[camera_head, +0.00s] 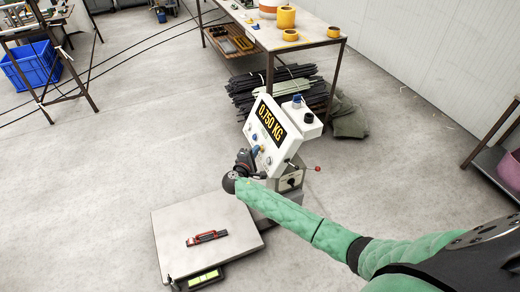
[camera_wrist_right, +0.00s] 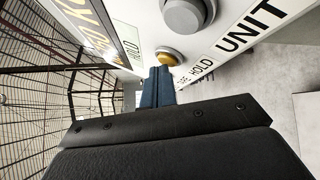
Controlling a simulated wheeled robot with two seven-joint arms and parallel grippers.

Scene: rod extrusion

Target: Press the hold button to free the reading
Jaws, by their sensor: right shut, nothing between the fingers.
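The scale's white head (camera_head: 283,146) faces the left. Its dark display (camera_head: 270,119) reads 0.750 KG in yellow. In the right wrist view an amber round button (camera_wrist_right: 168,57) stands on the panel beside the printed word HOLD (camera_wrist_right: 201,68). A larger grey button (camera_wrist_right: 188,14) is nearer, by the word UNIT. My right gripper (camera_head: 257,149) is shut and empty in front of the panel. Its blue fingertips (camera_wrist_right: 158,73) are just below the amber button in the wrist view; I cannot tell whether they touch it. My left gripper is not in view.
The metal weighing platform (camera_head: 180,225) carries a red and black object (camera_head: 207,237). A table (camera_head: 300,38) with yellow rolls stands behind, dark rods (camera_head: 265,88) stacked beneath. A blue crate (camera_head: 30,65) is at far left. The floor left of the scale is clear.

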